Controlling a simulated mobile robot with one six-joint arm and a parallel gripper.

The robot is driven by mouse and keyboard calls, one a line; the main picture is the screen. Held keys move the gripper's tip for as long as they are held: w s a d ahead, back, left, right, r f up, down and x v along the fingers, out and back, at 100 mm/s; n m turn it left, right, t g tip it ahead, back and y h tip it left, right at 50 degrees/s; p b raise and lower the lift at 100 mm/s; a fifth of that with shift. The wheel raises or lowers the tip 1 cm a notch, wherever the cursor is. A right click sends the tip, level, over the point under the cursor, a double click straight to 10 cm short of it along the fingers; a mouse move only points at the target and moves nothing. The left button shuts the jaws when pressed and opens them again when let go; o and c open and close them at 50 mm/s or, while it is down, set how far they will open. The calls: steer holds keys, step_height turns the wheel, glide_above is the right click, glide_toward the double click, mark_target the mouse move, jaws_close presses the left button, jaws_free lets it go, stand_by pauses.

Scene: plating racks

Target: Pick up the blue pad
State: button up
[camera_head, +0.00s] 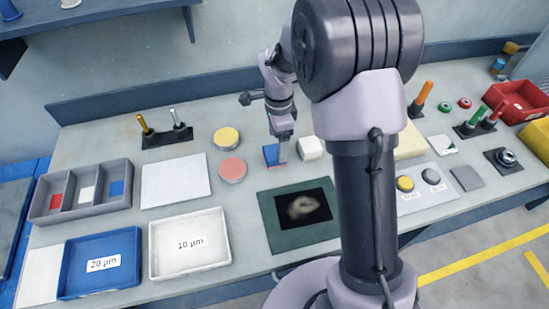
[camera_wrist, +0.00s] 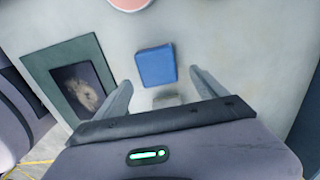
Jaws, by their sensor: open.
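The blue pad (camera_wrist: 156,66) is a small square block lying flat on the grey bench. In the wrist view it sits just beyond the gap between my fingertips. My gripper (camera_wrist: 163,88) is open and empty, with one finger on each side of the gap. In the head view my gripper (camera_head: 282,152) points down at the blue pad (camera_head: 270,154), which is partly hidden behind it. I cannot tell the exact height of the fingertips above the bench.
A white block (camera_head: 311,148) stands close to the right of the pad. A pink disc (camera_head: 232,169) and a yellow disc (camera_head: 227,138) lie to the left. A dark green framed mat (camera_head: 280,236) lies in front. A divided grey tray (camera_head: 62,214) and labelled trays are further left.

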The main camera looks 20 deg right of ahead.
mark_target(275, 151)
steer(key=f+b, duration=0.1)
steer(key=f, duration=0.1)
steer(key=a+f+b, duration=0.1)
steer(key=f, duration=0.2)
steer(key=shift+s+f, duration=0.15)
steer(key=shift+f, duration=0.1)
steer(key=shift+r, duration=0.15)
steer(key=shift+c, duration=1.3)
steer(key=c, duration=1.4)
step_height(275, 151, up, 4)
steer(key=shift+r+p, duration=0.1)
steer(key=shift+p, duration=0.85)
steer(key=s, duration=0.5)
steer(key=s+p, duration=0.1)
steer(key=s, duration=1)
steer(key=shift+r, duration=0.4)
